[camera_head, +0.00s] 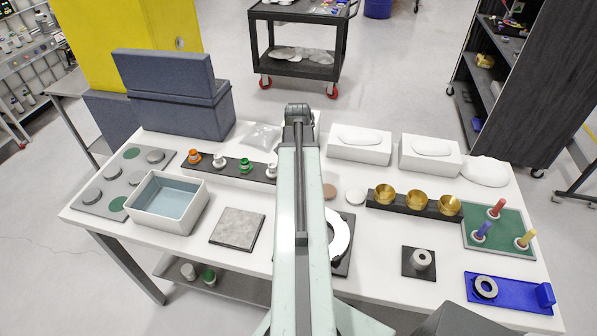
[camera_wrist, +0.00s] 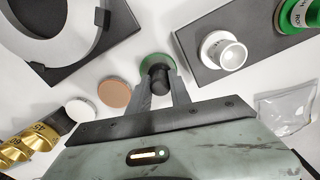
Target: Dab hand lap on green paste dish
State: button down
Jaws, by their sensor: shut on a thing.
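In the wrist view my gripper (camera_wrist: 160,80) is shut on a small dark hand lap (camera_wrist: 158,70), gripped between its two fingers. The lap is over the round green paste dish (camera_wrist: 145,65). I cannot tell whether its underside touches the dish. Much of the dish is covered by the lap and the fingers. In the head view my arm hides the gripper, the lap and the green dish. A brown dish (camera_wrist: 115,93) and a white dish (camera_wrist: 82,112) stand in a row beside the green one; they also show in the head view, brown (camera_head: 330,191) and white (camera_head: 355,197).
A dark rack (camera_head: 222,170) with orange, white and green jars stands behind left. A ring fixture (camera_head: 340,240) lies right of my arm. Brass cups (camera_head: 416,200) stand on a bar (camera_head: 380,203) farther right. A clear bag (camera_wrist: 285,112) lies near the rack.

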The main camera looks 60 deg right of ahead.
jog(key=shift+f+b, duration=0.45)
dwell(0.4)
jog(key=shift+r, duration=0.15)
dwell(0.3)
notch_tip(320, 180, up, 7)
jog(key=p, duration=0.7)
